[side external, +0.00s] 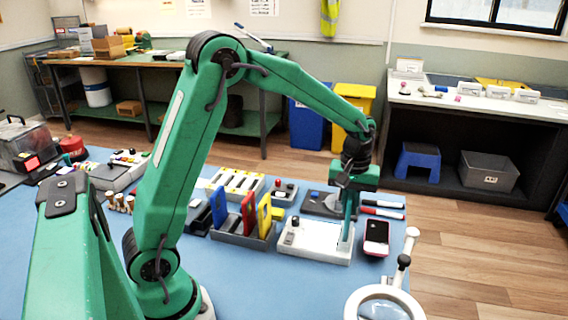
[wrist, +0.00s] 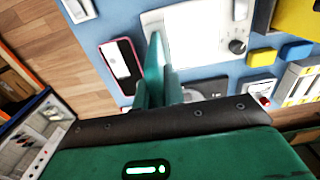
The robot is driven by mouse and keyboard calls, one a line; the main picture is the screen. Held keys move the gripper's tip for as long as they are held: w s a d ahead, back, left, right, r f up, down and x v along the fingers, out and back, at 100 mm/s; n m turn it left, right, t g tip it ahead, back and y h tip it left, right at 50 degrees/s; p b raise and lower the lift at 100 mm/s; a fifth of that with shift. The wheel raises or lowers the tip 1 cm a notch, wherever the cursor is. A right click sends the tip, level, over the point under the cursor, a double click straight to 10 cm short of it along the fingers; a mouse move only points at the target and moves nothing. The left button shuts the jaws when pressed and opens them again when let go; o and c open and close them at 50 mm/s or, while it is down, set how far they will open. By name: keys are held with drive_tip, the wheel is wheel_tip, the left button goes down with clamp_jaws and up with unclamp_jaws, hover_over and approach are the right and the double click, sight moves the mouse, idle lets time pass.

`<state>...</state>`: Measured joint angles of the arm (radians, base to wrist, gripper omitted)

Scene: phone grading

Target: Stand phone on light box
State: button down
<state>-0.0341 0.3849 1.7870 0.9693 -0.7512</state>
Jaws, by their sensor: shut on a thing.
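The light box (side external: 300,240) is a flat white unit with a bright top on the blue mat; in the wrist view its top (wrist: 195,40) and round knob (wrist: 237,46) show. My gripper (side external: 348,222) points straight down over the box's right end. It is shut on a thin upright teal thing, seen edge-on, which looks like a phone; it blends with my teal fingers (wrist: 158,75). Its lower end is at the box top; I cannot tell whether it touches. Another phone (side external: 376,238), pink-edged, lies flat on the mat beside the box; it also shows in the wrist view (wrist: 121,66).
A grey rack (side external: 243,238) left of the box holds blue, red and yellow upright slabs. Marker pens (side external: 382,208) and a dark pad (side external: 322,204) lie behind the box. A magnifier lamp (side external: 384,292) stands at the front right.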

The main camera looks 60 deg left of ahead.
drive_tip(key=shift+f, duration=0.5)
idle(0.5)
drive_tip(key=c, duration=1.1)
unclamp_jaws()
drive_tip(key=shift+r, duration=0.15)
drive_tip(key=shift+r, duration=0.5)
drive_tip(key=shift+r, duration=0.3)
drive_tip(key=shift+r, duration=0.55)
drive_tip(key=shift+r, duration=0.3)
